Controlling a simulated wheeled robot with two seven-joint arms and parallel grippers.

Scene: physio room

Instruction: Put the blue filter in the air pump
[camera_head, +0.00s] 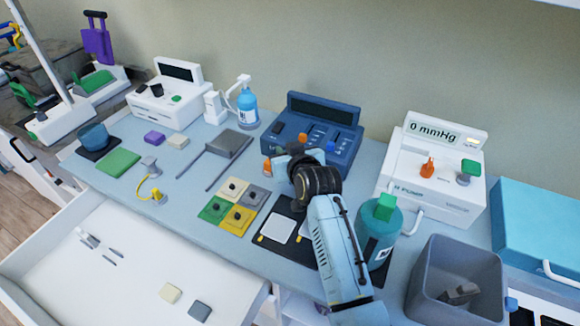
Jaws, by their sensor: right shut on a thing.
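The air pump (430,178) is a white box at the right, with a "0 mmHg" display, an orange fitting and a green-topped fitting on its top. My right gripper (284,164) is at the front of the dark blue device, left of the pump and well apart from it. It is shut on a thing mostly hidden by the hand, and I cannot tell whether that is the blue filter. An orange piece (267,168) shows beside the fingers. I cannot make out the blue filter for certain. My left gripper is not in view.
The dark blue device (318,127) stands behind my gripper. A teal canister (379,232) and a grey bin (456,276) stand right of my arm. Coloured squares (233,205) lie left of it. An open white drawer (130,262) is at the front left.

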